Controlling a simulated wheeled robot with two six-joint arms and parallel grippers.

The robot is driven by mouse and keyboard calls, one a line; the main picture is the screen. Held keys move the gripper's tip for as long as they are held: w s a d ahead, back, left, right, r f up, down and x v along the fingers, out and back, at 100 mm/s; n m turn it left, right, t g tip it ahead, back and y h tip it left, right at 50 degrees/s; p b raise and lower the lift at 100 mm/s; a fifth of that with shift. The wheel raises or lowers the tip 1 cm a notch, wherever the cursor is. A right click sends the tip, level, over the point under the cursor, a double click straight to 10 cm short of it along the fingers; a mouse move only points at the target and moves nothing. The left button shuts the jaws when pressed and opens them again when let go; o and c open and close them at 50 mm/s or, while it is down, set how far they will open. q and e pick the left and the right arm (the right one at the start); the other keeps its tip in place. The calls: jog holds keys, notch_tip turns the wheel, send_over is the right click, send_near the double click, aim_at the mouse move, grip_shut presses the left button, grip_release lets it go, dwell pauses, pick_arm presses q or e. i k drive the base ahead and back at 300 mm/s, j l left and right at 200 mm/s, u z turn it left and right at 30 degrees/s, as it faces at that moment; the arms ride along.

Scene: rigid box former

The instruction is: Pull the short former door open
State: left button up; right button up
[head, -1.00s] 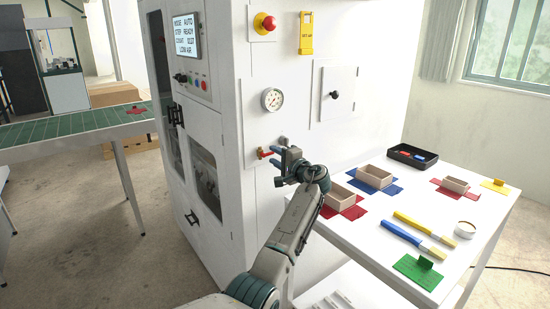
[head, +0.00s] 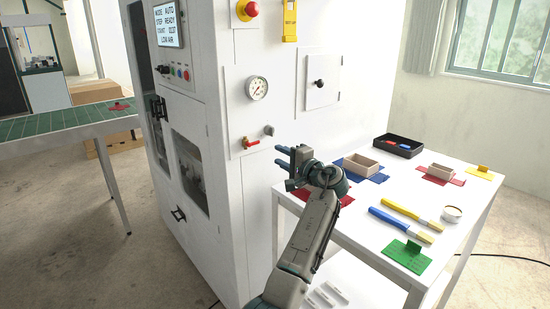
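The white former machine (head: 226,110) stands in the middle. Under its screen is a shorter windowed door (head: 190,162), which looks shut. A black handle (head: 178,214) sits low on it, and another black handle (head: 159,108) sits higher at the left edge. A taller glazed door (head: 138,50) is further left, partly cut off by the picture edge. My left gripper (head: 286,167) is in front of the machine's right side face, right of a red-handled valve (head: 251,143) and apart from it. Its fingers look spread and empty. My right gripper is not in view.
The white table (head: 350,230) at right holds boxes, a black tray (head: 405,151), brushes and coloured mats. A green conveyor (head: 60,122) is at left. A small hatch (head: 320,82), gauge (head: 257,88) and red stop button (head: 247,9) are on the side face. The floor before the door is clear.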

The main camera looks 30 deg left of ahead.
aim_at(187, 115)
jog(key=u, duration=1.5)
